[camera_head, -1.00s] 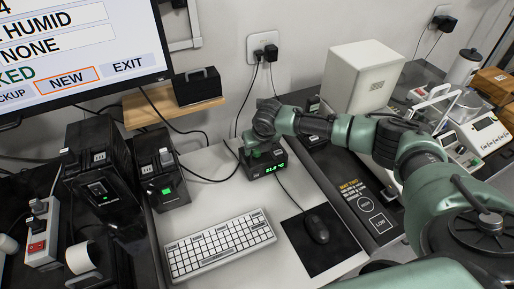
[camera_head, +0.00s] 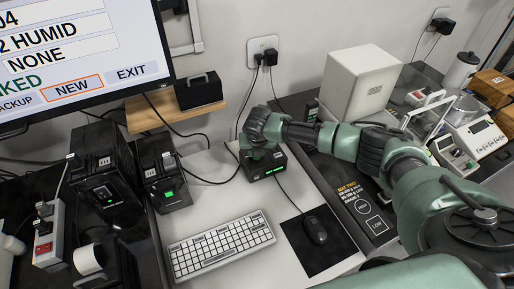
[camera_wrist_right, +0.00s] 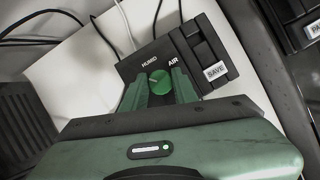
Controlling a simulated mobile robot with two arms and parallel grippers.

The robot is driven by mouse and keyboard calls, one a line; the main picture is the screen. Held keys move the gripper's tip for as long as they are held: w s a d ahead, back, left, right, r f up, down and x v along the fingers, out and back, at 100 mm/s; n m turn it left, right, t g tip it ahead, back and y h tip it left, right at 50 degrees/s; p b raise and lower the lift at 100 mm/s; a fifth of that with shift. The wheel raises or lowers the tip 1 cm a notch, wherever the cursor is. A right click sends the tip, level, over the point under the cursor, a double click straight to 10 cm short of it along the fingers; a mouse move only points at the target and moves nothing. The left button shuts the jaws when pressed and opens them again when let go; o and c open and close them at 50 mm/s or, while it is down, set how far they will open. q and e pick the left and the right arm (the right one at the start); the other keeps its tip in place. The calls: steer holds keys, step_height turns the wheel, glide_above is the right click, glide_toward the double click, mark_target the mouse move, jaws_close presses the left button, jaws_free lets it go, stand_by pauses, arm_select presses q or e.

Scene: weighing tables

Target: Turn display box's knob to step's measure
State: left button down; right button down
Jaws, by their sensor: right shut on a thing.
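The display box (camera_head: 280,165) is a small black box on the pale desk, with green display text too small to read. Its round green knob (camera_wrist_right: 162,81) shows in the right wrist view, beside the labels HUMID and AIR and a SAVE button (camera_wrist_right: 215,71). A pale mark crosses the knob, but I cannot tell its exact setting. My right gripper (camera_head: 258,152) is over the box from above, its two green fingers shut on the knob's sides. The monitor (camera_head: 80,50) shows "2 HUMID", "NONE" and an orange-framed NEW button. My left gripper is not in view.
A white keyboard (camera_head: 222,246) and a mouse (camera_head: 315,230) on a black mat (camera_head: 300,255) lie in front of the box. Black devices (camera_head: 162,175) with green lights stand to the left. A cable runs behind the box. A white cabinet (camera_head: 358,83) stands at the back right.

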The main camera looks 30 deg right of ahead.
steer(key=m+p, duration=0.1)
steer(key=m, duration=0.1)
steer(key=m+h, duration=0.1)
steer(key=shift+w+a+r+m+g+p, duration=0.1)
steer(key=shift+r+m+g+p, duration=0.05)
steer(key=shift+m+g+p, duration=0.25)
steer(key=shift+m+g+h, duration=0.3)
steer(key=shift+m+h, duration=0.2)
steer(key=shift+m, duration=0.7)
steer(key=shift+m+g, duration=0.4)
steer(key=shift+m, duration=0.7)
steer(key=shift+w, duration=0.1)
steer(key=c, duration=1.1)
jaws_free()
steer(key=v, duration=0.7)
steer(key=shift+a+r, duration=0.2)
steer(key=shift+r, duration=0.05)
